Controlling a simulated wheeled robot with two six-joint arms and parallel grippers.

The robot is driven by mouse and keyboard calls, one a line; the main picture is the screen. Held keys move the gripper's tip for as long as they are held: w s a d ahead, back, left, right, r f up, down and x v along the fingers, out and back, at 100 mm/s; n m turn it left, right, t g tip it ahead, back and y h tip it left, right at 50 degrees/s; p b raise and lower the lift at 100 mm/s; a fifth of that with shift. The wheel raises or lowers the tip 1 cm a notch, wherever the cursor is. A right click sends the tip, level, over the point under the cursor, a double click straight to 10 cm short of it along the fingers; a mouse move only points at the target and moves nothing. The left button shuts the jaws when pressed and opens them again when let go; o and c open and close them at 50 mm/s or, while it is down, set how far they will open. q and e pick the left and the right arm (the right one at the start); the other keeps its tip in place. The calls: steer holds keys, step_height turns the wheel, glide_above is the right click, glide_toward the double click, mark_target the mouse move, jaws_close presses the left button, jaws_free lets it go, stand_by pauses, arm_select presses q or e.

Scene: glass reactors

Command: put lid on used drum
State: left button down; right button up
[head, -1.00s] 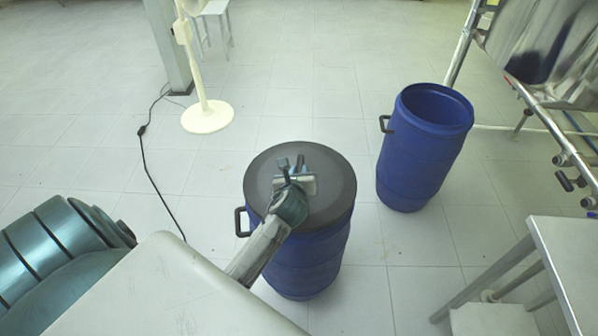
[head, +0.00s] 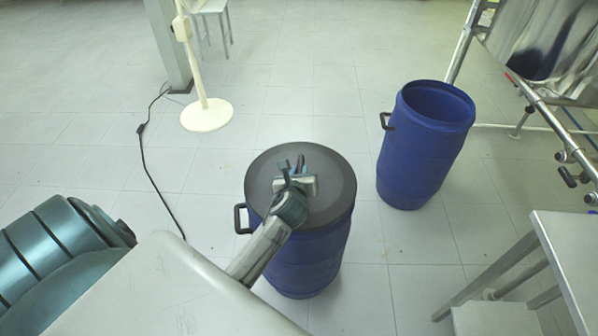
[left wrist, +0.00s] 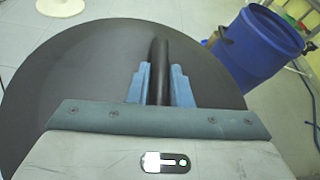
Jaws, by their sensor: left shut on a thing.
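The dark grey round lid (head: 335,185) lies over the top of the near blue drum (head: 305,255) in the head view. It looks level, but I cannot tell whether it is fully seated on the rim. My left gripper (head: 298,170) is above the lid and shut on its dark handle bar. In the left wrist view the blue fingers sit on both sides of the handle (left wrist: 158,70), with the lid (left wrist: 70,80) filling the picture below them. A second blue drum (head: 412,165) stands open, without a lid, to the right; it also shows in the left wrist view (left wrist: 258,42). My right gripper is not in view.
A white fan stand (head: 207,114) with a black cable (head: 146,150) stands on the floor at upper left. A metal frame (head: 535,100) is at the right edge. A grey table (head: 575,260) is at lower right. Tiled floor is clear between the drums.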

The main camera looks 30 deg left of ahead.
arm_select(q)
steer(key=shift+s+f, duration=0.2)
steer(key=shift+f, duration=0.35)
steer(key=c, duration=1.7)
jaws_free()
steer(key=o, duration=0.5)
steer(key=shift+w, duration=0.15)
steer(key=shift+c, duration=0.2)
steer(key=shift+s+d+r, duration=0.2)
steer(key=shift+s, duration=0.15)
steer(key=v, duration=0.9)
steer(key=shift+p, duration=0.3)
steer(key=shift+s+d+r, duration=0.2)
steer(key=shift+s, duration=0.2)
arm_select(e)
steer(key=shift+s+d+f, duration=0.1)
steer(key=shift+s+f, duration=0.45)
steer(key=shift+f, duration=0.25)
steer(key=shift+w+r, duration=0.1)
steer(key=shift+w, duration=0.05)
